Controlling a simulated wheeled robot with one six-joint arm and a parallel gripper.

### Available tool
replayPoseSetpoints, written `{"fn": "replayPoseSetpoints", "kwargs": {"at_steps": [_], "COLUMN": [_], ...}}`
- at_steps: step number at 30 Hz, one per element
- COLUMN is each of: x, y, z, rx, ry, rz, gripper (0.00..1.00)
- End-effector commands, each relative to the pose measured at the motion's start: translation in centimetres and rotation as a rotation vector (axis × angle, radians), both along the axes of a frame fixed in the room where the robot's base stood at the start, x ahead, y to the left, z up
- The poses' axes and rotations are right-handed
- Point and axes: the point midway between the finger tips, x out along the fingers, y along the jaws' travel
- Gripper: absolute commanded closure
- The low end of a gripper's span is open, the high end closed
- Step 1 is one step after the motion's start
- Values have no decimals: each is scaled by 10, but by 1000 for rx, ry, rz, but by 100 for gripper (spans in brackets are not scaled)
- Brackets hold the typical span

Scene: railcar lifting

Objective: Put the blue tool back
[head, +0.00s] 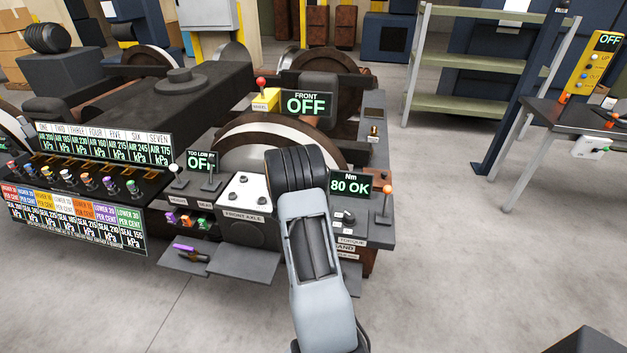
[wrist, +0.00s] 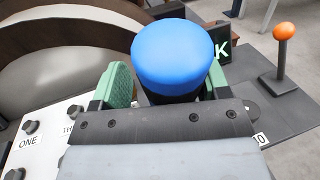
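The blue tool (wrist: 173,52) has a round blue top and a dark body. It shows in the wrist view between the green-padded fingers of my gripper (wrist: 168,85), which look shut on its dark body. The tool's lower end is hidden by my gripper. In the head view my arm covers the gripper and the tool, over the console between the white front axle panel (head: 247,195) and the torque display (head: 350,184), which reads "Nm 80 OK".
An orange-knobbed lever (head: 387,191) stands right of the torque display and also in the wrist view (wrist: 285,32). A purple-handled tool (head: 190,250) lies on a low shelf in front. Large wheels (head: 262,128) stand behind the panel. Open floor (head: 480,270) lies to the right.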

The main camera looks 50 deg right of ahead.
Motion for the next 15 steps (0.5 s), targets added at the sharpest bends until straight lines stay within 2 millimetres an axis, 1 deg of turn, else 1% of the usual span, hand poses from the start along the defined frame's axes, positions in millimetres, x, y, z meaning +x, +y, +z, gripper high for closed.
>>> {"fn": "replayPoseSetpoints", "kwargs": {"at_steps": [5,8,11,15], "x": [0,-2,-6,-14], "y": [2,11,27,53], "z": [2,1,2,2], "rx": [-2,0,-3,-2], "ry": [-3,-2,-2,-3], "rz": [1,2,4,5], "gripper": [31,31,31,31]}}
